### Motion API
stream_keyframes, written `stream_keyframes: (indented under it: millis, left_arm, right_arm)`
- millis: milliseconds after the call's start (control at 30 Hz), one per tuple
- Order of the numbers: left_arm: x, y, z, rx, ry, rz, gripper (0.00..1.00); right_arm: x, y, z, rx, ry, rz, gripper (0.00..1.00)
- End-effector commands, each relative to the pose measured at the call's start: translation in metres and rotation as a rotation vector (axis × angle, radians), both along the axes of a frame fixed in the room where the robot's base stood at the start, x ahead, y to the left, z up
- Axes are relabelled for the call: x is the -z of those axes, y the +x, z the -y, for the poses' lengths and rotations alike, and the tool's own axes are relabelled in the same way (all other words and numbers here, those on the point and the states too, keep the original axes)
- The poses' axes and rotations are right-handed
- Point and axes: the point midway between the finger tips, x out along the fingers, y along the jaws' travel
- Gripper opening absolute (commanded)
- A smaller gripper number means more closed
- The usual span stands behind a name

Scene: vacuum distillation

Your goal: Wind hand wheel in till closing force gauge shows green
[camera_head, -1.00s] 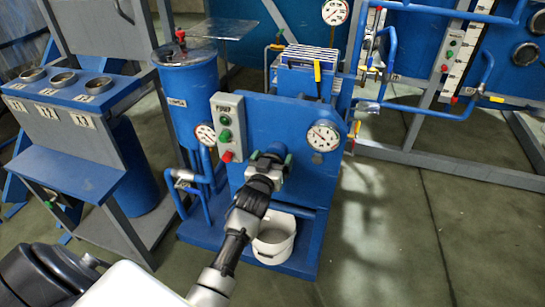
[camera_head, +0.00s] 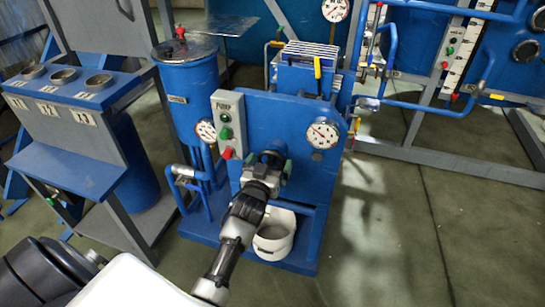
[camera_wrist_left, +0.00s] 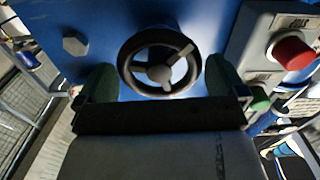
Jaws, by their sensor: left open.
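The dark spoked hand wheel (camera_wrist_left: 160,64) sits on the front of the blue panel in the left wrist view. In the head view it (camera_head: 268,158) is mostly hidden by my gripper. My left gripper (camera_head: 270,164) is open, with its green finger pads on either side of the wheel. In the left wrist view the left gripper (camera_wrist_left: 162,80) frames the rim, with little room at each side; contact cannot be told. A round white gauge (camera_head: 322,134) is on the panel right of the wheel. Its needle and colour zones are too small to read surely. My right gripper is out of view.
A grey pump control box (camera_head: 229,125) with a red button is on the panel left of the wheel. A second gauge (camera_head: 205,131) is beside it. A white bucket (camera_head: 274,240) stands below. Open floor (camera_head: 400,240) lies to the right.

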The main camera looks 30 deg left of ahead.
Motion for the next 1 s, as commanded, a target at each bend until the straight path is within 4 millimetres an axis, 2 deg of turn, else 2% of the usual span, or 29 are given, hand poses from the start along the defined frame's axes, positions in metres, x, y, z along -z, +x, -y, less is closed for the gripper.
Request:
stream_keyframes:
  millis: [33, 200, 400, 567, 1000]
  left_arm:
    - [0.001, -0.012, 0.003, 0.0, -0.002, -0.003, 1.0]
    - [0.001, -0.046, 0.01, 0.0, -0.001, -0.003, 1.0]
    - [0.001, -0.07, 0.016, 0.0, -0.002, -0.003, 1.0]
    - [0.0, -0.076, 0.017, 0.0, 0.0, 0.0, 1.0]
    - [0.0, -0.076, 0.017, 0.0, 0.0, -0.001, 1.0]
  right_arm:
    - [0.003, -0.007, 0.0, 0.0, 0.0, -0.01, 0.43]
    - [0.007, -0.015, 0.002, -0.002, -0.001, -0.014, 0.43]
    - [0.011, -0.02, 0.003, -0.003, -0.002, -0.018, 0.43]
    - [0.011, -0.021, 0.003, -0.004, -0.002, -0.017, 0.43]
    - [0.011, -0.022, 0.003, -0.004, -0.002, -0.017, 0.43]
